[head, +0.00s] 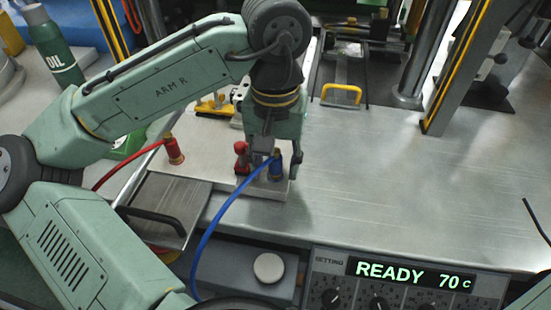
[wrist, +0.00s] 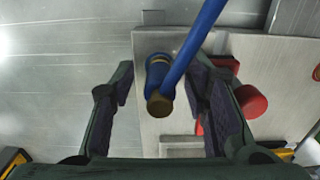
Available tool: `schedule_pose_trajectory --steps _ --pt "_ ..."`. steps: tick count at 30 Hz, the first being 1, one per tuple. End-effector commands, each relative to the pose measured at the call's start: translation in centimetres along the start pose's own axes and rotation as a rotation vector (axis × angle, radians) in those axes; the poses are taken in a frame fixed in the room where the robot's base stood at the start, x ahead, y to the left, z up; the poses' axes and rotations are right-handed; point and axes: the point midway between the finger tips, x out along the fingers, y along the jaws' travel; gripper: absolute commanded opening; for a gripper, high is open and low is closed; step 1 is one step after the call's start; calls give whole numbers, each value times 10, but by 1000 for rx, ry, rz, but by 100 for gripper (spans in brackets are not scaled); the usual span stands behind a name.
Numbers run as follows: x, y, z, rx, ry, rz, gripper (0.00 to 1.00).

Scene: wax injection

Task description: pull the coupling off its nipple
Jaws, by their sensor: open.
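The blue coupling (head: 277,172) stands upright on the pale plate, with a brass top and a blue hose (head: 212,225) running from it toward the lower left. My gripper (head: 281,153) points down over it with its fingers open. In the wrist view the coupling (wrist: 157,72) lies between the two fingers, with a gap on each side. The blue hose (wrist: 200,40) passes up and to the right. The nipple under the coupling is hidden.
A red fitting (head: 242,158) stands close to the left of my gripper. A red coupling (head: 173,150) with a red hose stands farther left. A metal lid with a dark handle (head: 155,220) is at the plate's left. The steel table (head: 400,175) is clear to the right.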

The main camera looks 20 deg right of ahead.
Motion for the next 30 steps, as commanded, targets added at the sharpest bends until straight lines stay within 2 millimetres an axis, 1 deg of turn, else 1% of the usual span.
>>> schedule_pose_trajectory --steps 27,30 --pt "0 0 0 1 -1 0 42" --pt "0 0 0 1 -1 0 35"
